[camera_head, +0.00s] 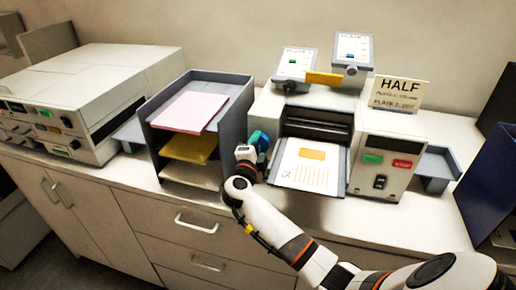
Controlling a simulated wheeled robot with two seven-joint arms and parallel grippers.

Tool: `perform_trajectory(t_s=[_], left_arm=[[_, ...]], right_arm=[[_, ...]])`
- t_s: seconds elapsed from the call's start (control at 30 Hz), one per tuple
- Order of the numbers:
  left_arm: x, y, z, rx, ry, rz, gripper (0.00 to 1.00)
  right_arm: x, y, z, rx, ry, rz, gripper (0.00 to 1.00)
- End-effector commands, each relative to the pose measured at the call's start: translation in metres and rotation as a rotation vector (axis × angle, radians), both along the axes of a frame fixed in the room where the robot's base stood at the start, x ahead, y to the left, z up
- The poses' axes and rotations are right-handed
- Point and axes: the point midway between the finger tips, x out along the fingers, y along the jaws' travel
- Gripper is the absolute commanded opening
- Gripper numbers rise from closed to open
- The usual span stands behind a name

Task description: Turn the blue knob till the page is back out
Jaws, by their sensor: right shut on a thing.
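The blue knob (260,140) is on the left side of a white machine (378,128) in the middle of the counter. My right gripper (253,149) is at the knob and shut on it; the wrist hides part of the knob and the fingertips. The page (304,166) lies on the tray at the front of the machine, below the dark roller slot (318,126). It is white with an orange block and orange lines, and its far edge is near the slot. My left gripper is not in view.
A grey rack (240,92) with pink, yellow and cream paper stands close left of my right gripper. A large white device (110,72) is farther left. A card reading HALF (400,92) stands on the machine. A dark blue bin (490,190) is at the right edge.

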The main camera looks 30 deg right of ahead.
Motion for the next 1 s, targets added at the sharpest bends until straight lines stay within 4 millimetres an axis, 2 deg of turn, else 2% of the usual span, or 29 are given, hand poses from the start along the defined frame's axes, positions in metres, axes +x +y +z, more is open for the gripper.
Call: perform_trajectory(t_s=[0.6,1.0], left_arm=[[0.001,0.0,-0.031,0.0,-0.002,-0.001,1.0],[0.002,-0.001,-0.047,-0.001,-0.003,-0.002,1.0]], right_arm=[[0.0,0.0,-0.004,0.382,-0.442,-0.003,0.31],[0.0,0.0,-0.004,0.563,-0.653,-0.002,0.31]])
